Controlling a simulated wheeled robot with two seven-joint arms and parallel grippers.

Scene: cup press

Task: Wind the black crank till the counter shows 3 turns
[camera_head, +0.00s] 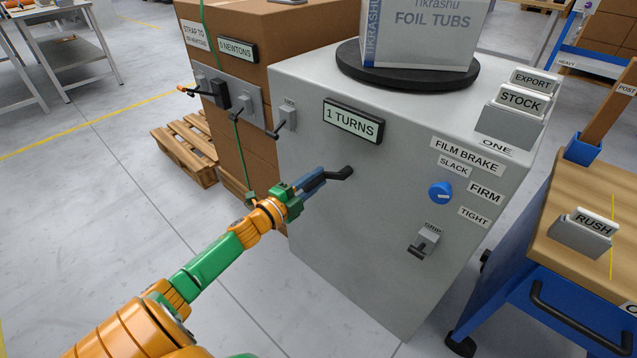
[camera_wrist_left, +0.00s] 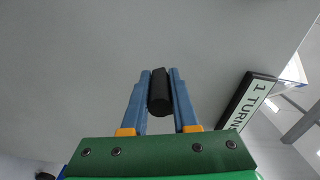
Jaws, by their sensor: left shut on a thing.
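The black crank (camera_head: 340,173) sticks out from the front of the grey machine (camera_head: 400,150), below the counter. The counter (camera_head: 353,120) reads "1 TURNS"; part of it also shows in the left wrist view (camera_wrist_left: 247,103). My left gripper (camera_head: 314,181) reaches the crank from the left, its blue fingers closed around the handle. In the left wrist view the crank's black grip (camera_wrist_left: 160,92) sits between the two fingers. The fingers hide part of the handle in the head view. My right gripper is in neither view.
A blue knob (camera_head: 440,192) marked film brake and a small grip lever (camera_head: 424,242) are on the same face, to the right. A box (camera_head: 420,35) stands on the black turntable (camera_head: 355,65) on top. Strapped cartons (camera_head: 240,150) and a pallet (camera_head: 188,153) stand at left.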

